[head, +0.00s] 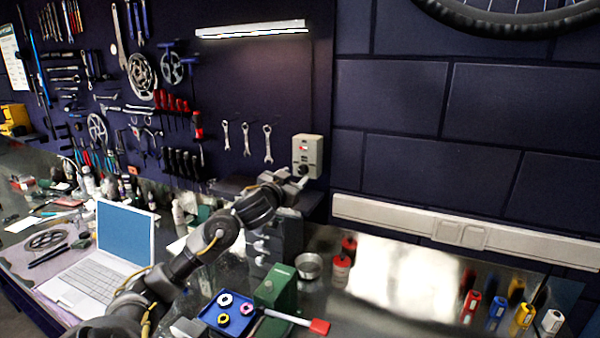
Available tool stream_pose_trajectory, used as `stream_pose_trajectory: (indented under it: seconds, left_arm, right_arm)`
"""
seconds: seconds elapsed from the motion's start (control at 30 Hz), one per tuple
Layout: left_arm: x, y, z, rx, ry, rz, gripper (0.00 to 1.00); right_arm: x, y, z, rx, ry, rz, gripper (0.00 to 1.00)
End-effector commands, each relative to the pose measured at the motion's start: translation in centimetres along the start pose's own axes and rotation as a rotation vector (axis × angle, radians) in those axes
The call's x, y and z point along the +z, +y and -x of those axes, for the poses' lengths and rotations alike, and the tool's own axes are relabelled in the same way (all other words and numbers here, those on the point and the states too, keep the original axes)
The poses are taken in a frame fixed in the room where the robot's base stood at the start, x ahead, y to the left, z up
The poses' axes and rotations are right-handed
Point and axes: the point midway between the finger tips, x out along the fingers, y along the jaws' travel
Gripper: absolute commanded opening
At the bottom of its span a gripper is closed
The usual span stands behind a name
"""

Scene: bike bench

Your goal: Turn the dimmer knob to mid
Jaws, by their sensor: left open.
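The dimmer box (308,150) is a light beige wall unit at the right end of the dark tool wall. It has a small red mark and dark details on its face. Its knob is not clearly visible; the lower part of the box is dark and partly behind my gripper. My left gripper (300,181) is at the lower edge of the box, its fingers pointing toward it. It is open; whether it touches the knob I cannot tell. The lamp bar (253,29) above is lit. My right gripper is out of view.
A laptop (124,232) stands open at the left. A blue tray (228,313) with coloured rings, a green box (276,290) and a metal bowl (309,266) are on the bench below my arm. Wrenches (246,139) hang left of the box. A white trunking rail (470,234) runs along the right wall.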

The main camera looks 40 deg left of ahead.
Motion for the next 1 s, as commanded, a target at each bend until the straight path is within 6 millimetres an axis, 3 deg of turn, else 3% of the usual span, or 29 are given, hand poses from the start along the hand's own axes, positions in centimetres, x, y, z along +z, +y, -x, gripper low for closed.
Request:
stream_pose_trajectory:
  seconds: [0.1,0.3,0.67,1.0]
  left_arm:
    - [-0.3,0.0,-2.1,0.0,0.001,0.002,0.49]
    - [-0.2,0.1,-4.1,0.001,0.001,0.001,0.49]
    - [-0.1,0.2,-4.6,0.003,0.002,-0.002,0.49]
    - [-0.1,0.2,-4.5,0.002,0.001,-0.001,0.05]
  right_arm:
    - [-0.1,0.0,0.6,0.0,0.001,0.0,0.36]
    - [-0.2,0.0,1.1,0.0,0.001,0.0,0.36]
    - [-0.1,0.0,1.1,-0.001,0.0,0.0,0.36]
    - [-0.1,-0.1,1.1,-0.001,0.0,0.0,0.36]
